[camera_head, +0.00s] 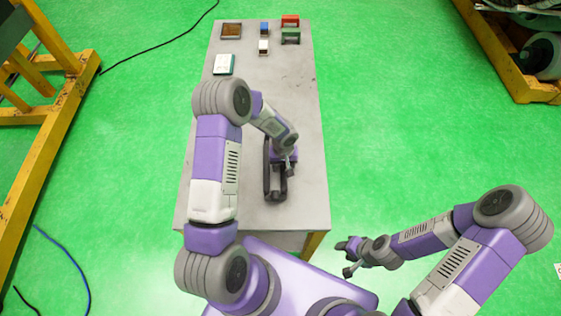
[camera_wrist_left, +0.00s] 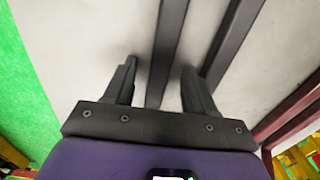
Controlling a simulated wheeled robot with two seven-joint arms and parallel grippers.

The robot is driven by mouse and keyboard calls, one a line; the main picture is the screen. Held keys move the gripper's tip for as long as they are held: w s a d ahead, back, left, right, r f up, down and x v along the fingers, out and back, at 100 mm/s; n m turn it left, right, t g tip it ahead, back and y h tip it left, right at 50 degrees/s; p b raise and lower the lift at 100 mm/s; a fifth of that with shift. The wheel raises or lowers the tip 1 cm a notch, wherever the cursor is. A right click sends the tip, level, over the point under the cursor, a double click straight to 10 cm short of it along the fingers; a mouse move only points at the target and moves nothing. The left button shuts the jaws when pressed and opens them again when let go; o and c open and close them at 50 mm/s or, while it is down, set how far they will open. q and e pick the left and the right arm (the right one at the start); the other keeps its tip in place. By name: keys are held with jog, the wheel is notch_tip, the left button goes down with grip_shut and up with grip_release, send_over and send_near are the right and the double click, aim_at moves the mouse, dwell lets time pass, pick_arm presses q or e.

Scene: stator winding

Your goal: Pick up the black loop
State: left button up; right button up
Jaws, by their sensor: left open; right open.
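The black loop (camera_head: 267,178) lies on the grey table, long side pointing away from me. My left gripper (camera_head: 287,168) is over it and hides part of it. In the left wrist view, two dark bars of the loop (camera_wrist_left: 168,45) run up the picture. One bar passes between the open fingers of my left gripper (camera_wrist_left: 160,66); the other runs by the right finger and is partly hidden by it. I cannot tell whether the fingers touch the loop. My right gripper (camera_head: 347,257) is open and empty, off the table to the right of its near end.
The grey table (camera_head: 300,110) is long and narrow. A white-and-green box (camera_head: 224,64), a brown tray (camera_head: 231,31), small blue and white items, a red block (camera_head: 290,20) and a green block (camera_head: 290,36) stand at its far end. Yellow frames stand on the floor both sides.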

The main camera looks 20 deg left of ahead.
pick_arm(q)
jog(key=shift+f, duration=0.1)
grip_shut()
dwell(0.4)
